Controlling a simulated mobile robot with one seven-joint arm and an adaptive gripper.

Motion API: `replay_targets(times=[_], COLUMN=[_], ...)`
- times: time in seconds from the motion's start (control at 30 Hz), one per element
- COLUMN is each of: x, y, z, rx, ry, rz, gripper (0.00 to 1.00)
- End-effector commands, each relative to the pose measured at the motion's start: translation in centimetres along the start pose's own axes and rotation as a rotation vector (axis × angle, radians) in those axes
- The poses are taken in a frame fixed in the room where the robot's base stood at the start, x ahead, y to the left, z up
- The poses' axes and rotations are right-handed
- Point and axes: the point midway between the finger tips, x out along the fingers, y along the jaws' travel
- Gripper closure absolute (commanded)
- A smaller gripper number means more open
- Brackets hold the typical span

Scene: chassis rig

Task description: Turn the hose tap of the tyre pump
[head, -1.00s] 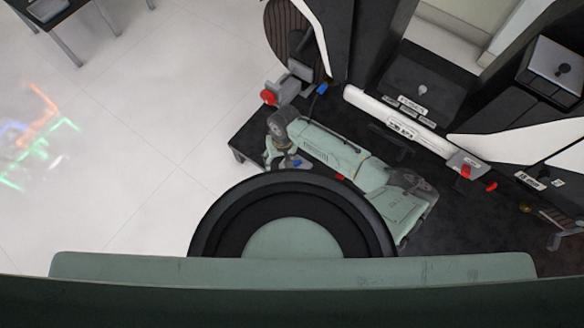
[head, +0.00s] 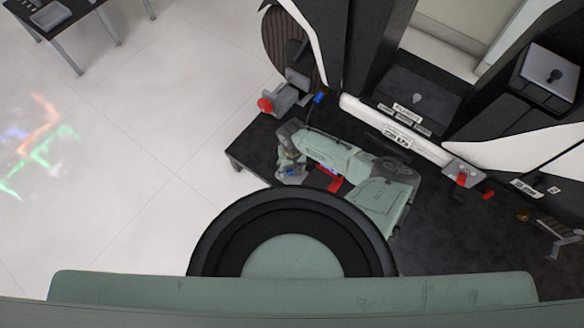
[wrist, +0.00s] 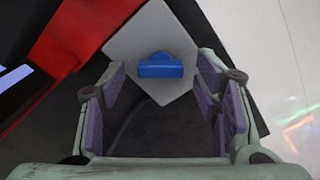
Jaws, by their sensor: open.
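The tap's blue handle (wrist: 160,66) is a short bar on a pale grey square plate (wrist: 185,48) in the wrist view. The plate lies beside a red body (wrist: 75,32) with a blue-and-white panel, seemingly the tyre pump. My open gripper (wrist: 160,85) has one purple-padded finger to each side of the blue handle, with gaps on both sides. I cannot tell whether the fingertips reach its depth. In the head view, my gripper (head: 290,174) is over the left part of the dark platform, and the red body (head: 331,181) shows partly under my arm.
The dark platform (head: 243,150) ends at the left, with pale floor beyond. A grey fixture with a red knob (head: 265,105) stands behind my gripper, near the chassis. A white bar (head: 365,113) runs along the chassis. A dark table (head: 50,15) is at the far left.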

Motion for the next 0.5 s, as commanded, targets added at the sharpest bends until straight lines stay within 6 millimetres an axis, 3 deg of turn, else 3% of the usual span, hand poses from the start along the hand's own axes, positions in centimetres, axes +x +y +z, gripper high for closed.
replay_targets(times=[0.33, 0.5], x=[0.39, 0.38], y=[-0.03, -0.02], z=[0.00, 0.00], rx=[0.000, 0.000], ry=[0.001, 0.001], rz=[-0.001, 0.000], gripper=[0.44, 0.55])
